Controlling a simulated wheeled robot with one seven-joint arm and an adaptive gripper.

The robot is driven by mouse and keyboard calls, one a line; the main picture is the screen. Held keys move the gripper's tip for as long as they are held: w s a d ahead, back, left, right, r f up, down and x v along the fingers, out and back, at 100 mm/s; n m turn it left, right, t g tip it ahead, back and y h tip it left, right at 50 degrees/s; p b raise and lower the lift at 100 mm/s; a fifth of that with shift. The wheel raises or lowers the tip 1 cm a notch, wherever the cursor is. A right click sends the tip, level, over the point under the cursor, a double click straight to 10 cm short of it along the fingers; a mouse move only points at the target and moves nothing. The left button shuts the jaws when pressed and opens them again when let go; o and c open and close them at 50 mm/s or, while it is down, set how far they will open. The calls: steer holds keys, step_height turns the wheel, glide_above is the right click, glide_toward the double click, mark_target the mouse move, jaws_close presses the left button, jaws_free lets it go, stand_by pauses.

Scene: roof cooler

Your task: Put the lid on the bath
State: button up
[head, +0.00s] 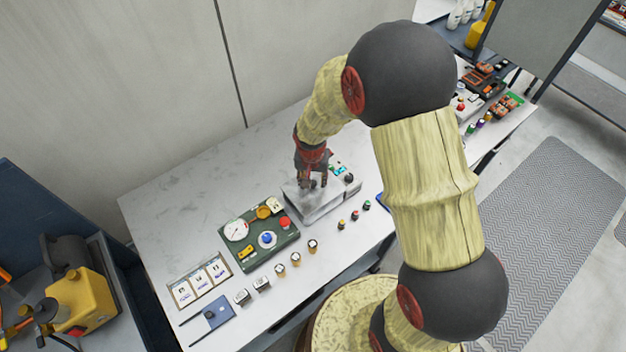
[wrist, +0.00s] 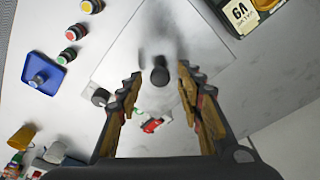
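A pale grey, box-like bath (head: 318,207) stands on the white table, with small controls at its far right side. My gripper (head: 312,182) is low over its top, at the end of my arm. In the wrist view, a pale flat square surface (wrist: 118,62) lies below my gripper (wrist: 160,88); I cannot tell whether it is the lid or the bath's top. A black round knob (wrist: 160,74) shows between the two spread fingers, with a gap on each side. The fingers hide part of the surface.
A green panel (head: 256,256) with a gauge stands left of the bath. A framed set of cards (head: 199,281), a blue pad (head: 214,314) and several small knobs and buttons (head: 354,215) lie along the table. The back left of the table (head: 190,185) is clear.

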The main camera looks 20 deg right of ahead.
steer(key=shift+r, duration=0.15)
steer(key=shift+r+p, duration=0.3)
steer(key=shift+p, duration=0.1)
step_height(320, 180, up, 12)
steer(key=s, duration=0.2)
step_height(320, 180, up, 13)
steer(key=n+t, duration=0.2)
glide_above(312, 193)
steer(key=s, duration=0.7)
steer(key=s+r+n+t, duration=0.2)
steer(key=s+r, duration=0.6)
steer(key=s, duration=0.5)
steer(key=shift+s+d+n+y+p, duration=0.2)
steer(key=shift+d+n+y+p, duration=0.25)
steer(key=shift+n, duration=0.25)
step_height(312, 193, down, 12)
steer(key=b, duration=1.2)
steer(key=shift+f+b, duration=0.2)
steer(key=shift+b, duration=0.2)
